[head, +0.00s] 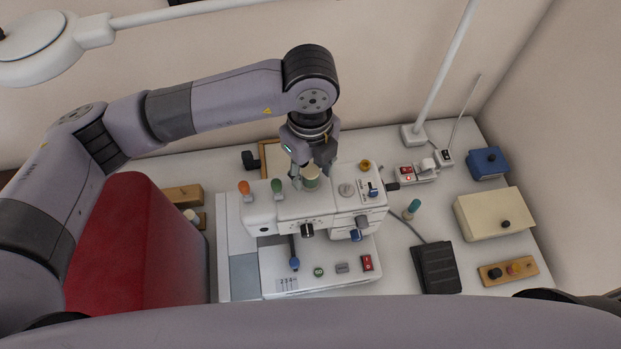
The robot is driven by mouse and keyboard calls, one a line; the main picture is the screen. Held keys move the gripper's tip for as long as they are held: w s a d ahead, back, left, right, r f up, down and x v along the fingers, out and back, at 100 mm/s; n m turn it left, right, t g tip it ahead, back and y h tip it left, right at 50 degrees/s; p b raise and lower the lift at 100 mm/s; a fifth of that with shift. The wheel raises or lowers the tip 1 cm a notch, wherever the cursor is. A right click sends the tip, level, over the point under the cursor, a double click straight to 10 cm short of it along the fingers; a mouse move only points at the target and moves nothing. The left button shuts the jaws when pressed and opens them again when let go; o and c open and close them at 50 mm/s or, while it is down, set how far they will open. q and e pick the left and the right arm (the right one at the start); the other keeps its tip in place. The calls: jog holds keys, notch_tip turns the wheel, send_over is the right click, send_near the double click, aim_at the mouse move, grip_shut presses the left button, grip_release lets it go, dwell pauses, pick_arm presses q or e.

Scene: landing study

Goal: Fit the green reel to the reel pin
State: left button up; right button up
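My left gripper (312,172) points down over the top of a white sewing machine (305,209). A reel with a pale body and some green (311,178) is between its fingertips, low over or on the machine top. I cannot tell whether the fingers press on it, or whether it is around a pin; the fingers and reel hide that spot. A smaller green piece (276,187) and an orange piece (244,188) stand at the left of the machine top. My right gripper is not in view.
A red block-like object (140,240) stands left of the machine. A teal-topped reel (413,206), black pedal (437,267), cream box (494,213), blue box (487,163) and power strip (416,171) are to the right. A lamp pole (445,70) rises behind.

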aim_at(310, 171)
pick_arm(q)
jog(key=shift+o, duration=0.6)
jog(key=shift+r, duration=0.1)
notch_tip(310, 171, up, 12)
